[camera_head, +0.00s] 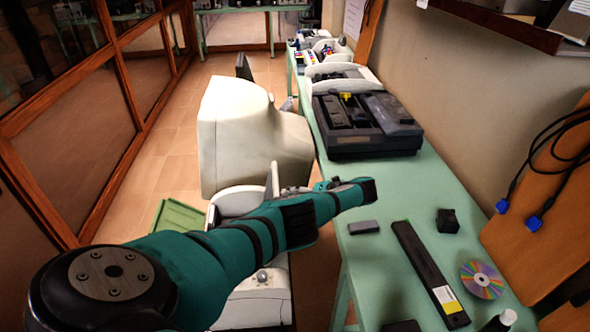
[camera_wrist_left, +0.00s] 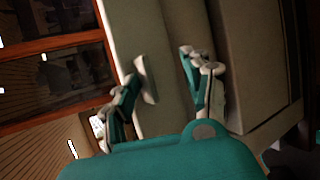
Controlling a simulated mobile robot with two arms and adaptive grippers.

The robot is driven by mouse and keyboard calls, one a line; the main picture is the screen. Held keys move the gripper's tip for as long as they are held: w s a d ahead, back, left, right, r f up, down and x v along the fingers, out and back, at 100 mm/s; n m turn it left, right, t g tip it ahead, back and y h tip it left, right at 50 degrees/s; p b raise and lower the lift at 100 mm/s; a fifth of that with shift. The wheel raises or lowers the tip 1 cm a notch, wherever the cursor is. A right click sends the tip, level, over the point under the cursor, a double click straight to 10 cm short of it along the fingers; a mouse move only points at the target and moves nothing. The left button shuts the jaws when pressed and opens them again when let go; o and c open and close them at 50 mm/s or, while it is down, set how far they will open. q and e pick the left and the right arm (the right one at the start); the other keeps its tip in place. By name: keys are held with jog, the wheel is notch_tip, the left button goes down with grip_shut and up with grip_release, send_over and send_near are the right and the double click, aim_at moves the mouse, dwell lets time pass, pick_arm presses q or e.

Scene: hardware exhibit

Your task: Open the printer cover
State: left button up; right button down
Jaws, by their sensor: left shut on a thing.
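A large off-white hood-like shell (camera_head: 245,135), which looks like the printer cover, stands tilted up in the middle of the head view. White machine parts (camera_head: 255,308) show below it, partly behind my left arm. My left arm reaches across from the lower left in front of it. In the left wrist view the fingers of my left gripper (camera_wrist_left: 165,68) stand apart on either side of a pale panel of the cover (camera_wrist_left: 152,35) and are shut on it. The exact contact is hard to see. My right gripper is not in view.
A green table (camera_head: 405,205) runs along the right wall. It carries a dark machine (camera_head: 365,122), a long black bar (camera_head: 428,270), a disc (camera_head: 481,279) and small items. Wood-framed glass cases (camera_head: 75,130) line the left. Tiled floor (camera_head: 165,150) between them is open.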

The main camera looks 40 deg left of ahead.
pick_arm(q)
jog(key=shift+s+d+f, duration=0.1)
jog(key=shift+s+f, duration=0.1)
jog(key=shift+f, duration=0.25)
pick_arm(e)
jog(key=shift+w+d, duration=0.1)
pick_arm(q)
jog(key=v, duration=0.8)
jog(key=shift+a+r, duration=0.2)
jog(key=shift+r, duration=0.1)
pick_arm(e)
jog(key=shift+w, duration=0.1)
pick_arm(q)
jog(key=shift+w+a, duration=0.1)
jog(key=shift+w, duration=0.1)
